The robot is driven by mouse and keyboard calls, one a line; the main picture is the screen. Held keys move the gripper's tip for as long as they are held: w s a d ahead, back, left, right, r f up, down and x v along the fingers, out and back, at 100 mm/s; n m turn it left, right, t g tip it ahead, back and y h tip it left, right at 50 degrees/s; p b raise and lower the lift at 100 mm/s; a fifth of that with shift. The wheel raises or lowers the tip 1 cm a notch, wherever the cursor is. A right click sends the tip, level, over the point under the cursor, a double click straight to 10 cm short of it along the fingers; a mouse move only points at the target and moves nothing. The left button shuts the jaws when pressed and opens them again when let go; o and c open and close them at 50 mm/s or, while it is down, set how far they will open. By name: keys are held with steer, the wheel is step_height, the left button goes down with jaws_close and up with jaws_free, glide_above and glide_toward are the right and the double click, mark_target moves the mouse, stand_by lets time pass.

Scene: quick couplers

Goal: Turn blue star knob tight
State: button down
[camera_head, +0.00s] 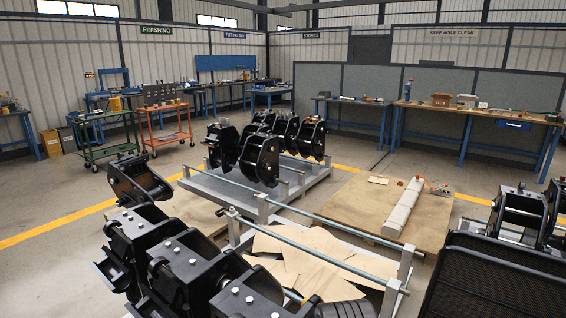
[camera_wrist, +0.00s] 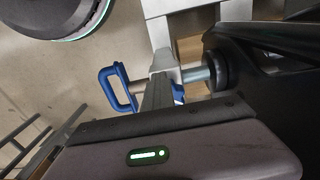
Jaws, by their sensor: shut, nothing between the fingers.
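In the wrist view my gripper (camera_wrist: 161,72) is shut and empty, its grey fingers reaching up from the housing at the bottom. A blue looped handle (camera_wrist: 106,87) shows just left of the fingers. A small blue piece (camera_wrist: 178,93) shows just right of them, partly hidden; I cannot tell whether it is the star knob or part of the handle. A grey metal pin (camera_wrist: 195,75) runs right from behind the fingers to a black round collar (camera_wrist: 216,70). I cannot tell whether the fingers touch the blue parts. No star shape is clear in the head view.
In the head view, black couplers (camera_head: 185,262) stand close at the front left, and more (camera_head: 262,155) stand on a grey metal stand behind. A long rail (camera_head: 310,250) crosses in front, over brown cardboard sheets (camera_head: 318,262). Open floor (camera_head: 60,195) lies to the left.

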steer(key=shift+w+a+b, duration=0.6)
steer(key=shift+a+b, duration=0.1)
steer(key=shift+b, duration=0.4)
steer(key=shift+s+a, duration=0.1)
step_height(320, 180, up, 6)
steer(key=p, duration=0.4)
steer(key=shift+s+a, duration=0.2)
